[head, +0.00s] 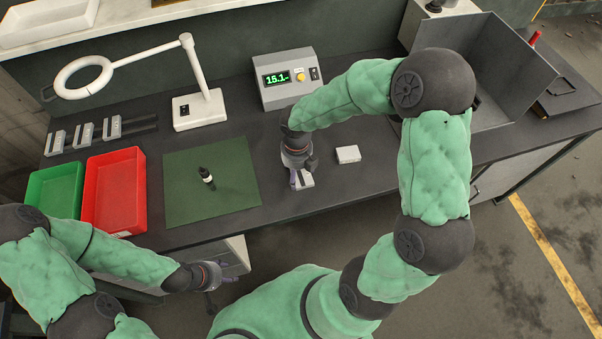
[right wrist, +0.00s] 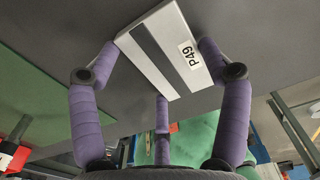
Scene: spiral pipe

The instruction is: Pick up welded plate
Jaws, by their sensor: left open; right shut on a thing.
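A pale grey plate with a dark stripe and a "P49" label (right wrist: 176,30) lies between the purple fingers of my right gripper (right wrist: 158,55) in the right wrist view. The fingers touch its edges, and the gripper is shut on it. In the head view, my right gripper (head: 299,180) points down at the dark table, and a pale part of the plate (head: 307,180) shows beside its fingers. I cannot tell whether the plate is clear of the table. My left gripper (head: 211,292) is open and empty, low in front of the table edge.
A second pale block (head: 348,154) lies right of the right gripper. A green mat (head: 185,205) holds a small black-and-white object (head: 206,177). Red (head: 121,222) and green trays (head: 73,184), a ring lamp (head: 197,109) and a display box (head: 284,94) stand around. A grey metal enclosure (head: 525,66) is at right.

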